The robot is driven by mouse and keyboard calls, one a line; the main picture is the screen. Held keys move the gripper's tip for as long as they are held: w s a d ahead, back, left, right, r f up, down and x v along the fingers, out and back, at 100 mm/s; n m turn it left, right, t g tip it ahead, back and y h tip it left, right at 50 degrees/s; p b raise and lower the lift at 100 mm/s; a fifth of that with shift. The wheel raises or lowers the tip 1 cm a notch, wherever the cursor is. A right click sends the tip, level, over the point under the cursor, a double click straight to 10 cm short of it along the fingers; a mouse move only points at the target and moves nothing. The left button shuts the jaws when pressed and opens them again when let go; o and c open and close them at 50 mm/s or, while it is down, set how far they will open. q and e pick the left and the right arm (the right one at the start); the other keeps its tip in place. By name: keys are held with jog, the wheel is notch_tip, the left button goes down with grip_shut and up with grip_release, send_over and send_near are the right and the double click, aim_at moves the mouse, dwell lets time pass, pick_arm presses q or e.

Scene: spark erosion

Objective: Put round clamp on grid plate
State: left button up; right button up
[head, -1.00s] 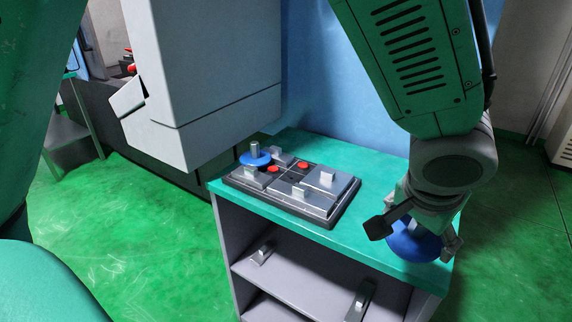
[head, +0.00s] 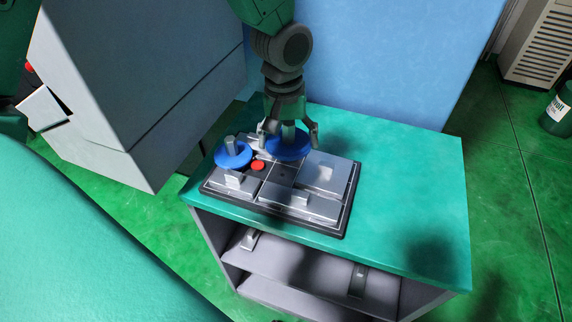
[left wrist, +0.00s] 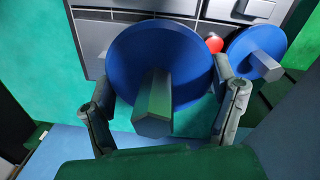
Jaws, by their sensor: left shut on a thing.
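My left gripper (head: 289,136) reaches down from the top of the head view and is shut on a round clamp (head: 288,151), a blue disc with a grey knob. In the left wrist view its fingers (left wrist: 163,78) are at both sides of the blue disc (left wrist: 150,45), knob toward the camera. The grid plate (head: 284,173), dark-edged with grey blocks, lies on the bench. The held clamp is over its back middle part; I cannot tell whether it touches. My right gripper is not in view.
A second blue round clamp (head: 233,159) stands at the plate's left, close to the held one, with a red button (head: 257,166) nearby. A large grey machine housing (head: 140,80) is at the left. The green bench top (head: 405,190) is clear at the right.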

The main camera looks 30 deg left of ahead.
aim_at(282, 175)
pick_arm(q)
jog(key=f, duration=0.4)
jog(key=shift+a, duration=0.25)
jog(key=a+f, duration=0.3)
jog(key=shift+f, duration=0.3)
jog(key=shift+d+f, duration=0.25)
jog(key=shift+f, duration=0.25)
jog(key=shift+d+f, duration=0.25)
jog(key=shift+f, duration=0.2)
jog(key=shift+w+d, duration=0.15)
jog(key=shift+d, duration=0.85)
jog(key=shift+o, duration=0.2)
jog(key=shift+a+f+b, duration=0.25)
jog(key=shift+a+b, duration=0.05)
jog(key=shift+a, duration=0.25)
jog(key=shift+o, duration=0.3)
jog(key=shift+s+a+f, duration=0.3)
jog(key=shift+s+f, duration=0.05)
jog(key=o, duration=1.6)
jog(key=shift+s+d, duration=0.1)
jog(key=shift+d+f, duration=0.1)
jog(key=shift+d, duration=0.05)
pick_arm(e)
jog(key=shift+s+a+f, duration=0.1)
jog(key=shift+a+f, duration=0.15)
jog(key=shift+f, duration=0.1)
